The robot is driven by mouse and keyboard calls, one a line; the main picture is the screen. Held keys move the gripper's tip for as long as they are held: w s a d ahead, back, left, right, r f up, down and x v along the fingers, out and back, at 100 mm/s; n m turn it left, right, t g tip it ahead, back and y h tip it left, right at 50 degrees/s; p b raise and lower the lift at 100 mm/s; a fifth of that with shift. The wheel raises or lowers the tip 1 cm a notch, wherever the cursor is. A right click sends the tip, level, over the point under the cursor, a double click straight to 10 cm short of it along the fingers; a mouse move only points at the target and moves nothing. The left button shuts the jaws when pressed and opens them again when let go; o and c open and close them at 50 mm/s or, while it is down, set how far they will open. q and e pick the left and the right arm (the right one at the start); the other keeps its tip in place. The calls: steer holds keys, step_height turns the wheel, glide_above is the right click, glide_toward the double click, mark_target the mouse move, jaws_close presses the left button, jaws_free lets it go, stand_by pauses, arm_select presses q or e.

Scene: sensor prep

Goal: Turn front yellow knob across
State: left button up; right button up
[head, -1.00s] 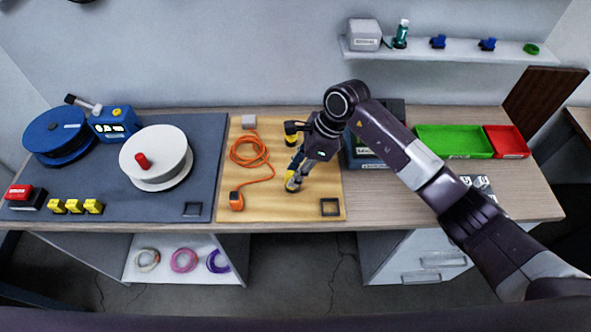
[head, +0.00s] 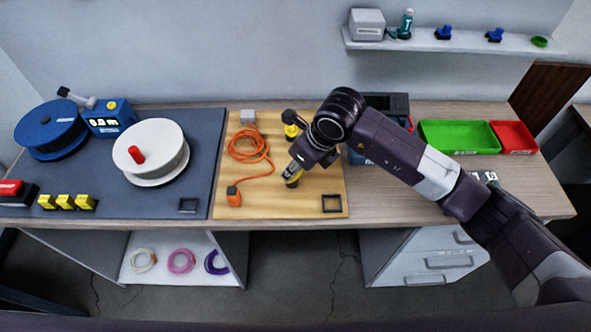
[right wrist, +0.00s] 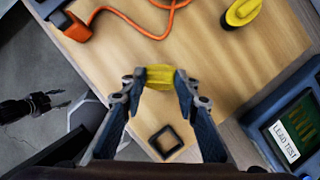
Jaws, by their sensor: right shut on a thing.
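The front yellow knob (head: 292,182) is on the wooden board, mostly covered by my right gripper (head: 297,170) in the head view. In the right wrist view the front yellow knob (right wrist: 160,76) sits between the two fingertips of my right gripper (right wrist: 159,82), which is shut on it.
An orange cable (head: 249,146) lies coiled on the wooden board (head: 260,207), left of the knobs. A small black square frame (head: 331,203) is near the board's front edge. A dark blue device (right wrist: 285,130) stands to the right. Green (head: 458,137) and red (head: 511,137) trays are farther right.

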steer(key=m+b, duration=0.1)
steer(key=m+t+h+b, duration=0.1)
steer(key=m+b, duration=0.2)
steer(key=m, duration=0.1)
steer(key=shift+a+f+h, duration=0.1)
steer(key=shift+a+h, duration=0.15)
steer(key=shift+h, duration=0.05)
steer(key=m+h+b, duration=0.1)
steer(key=m+b, duration=0.1)
steer(key=m, duration=0.1)
steer(key=shift+s+a+t+b, duration=0.1)
steer(key=shift+t+b, duration=0.2)
steer(key=shift+b, duration=0.05)
steer(key=shift+m+h+b, duration=0.3)
steer(key=shift+m+b, duration=0.15)
steer(key=shift+m, duration=0.35)
steer(key=shift+r, duration=0.2)
steer(key=o, duration=1.1)
steer(key=shift+o, duration=0.2)
steer(key=v, duration=1.2)
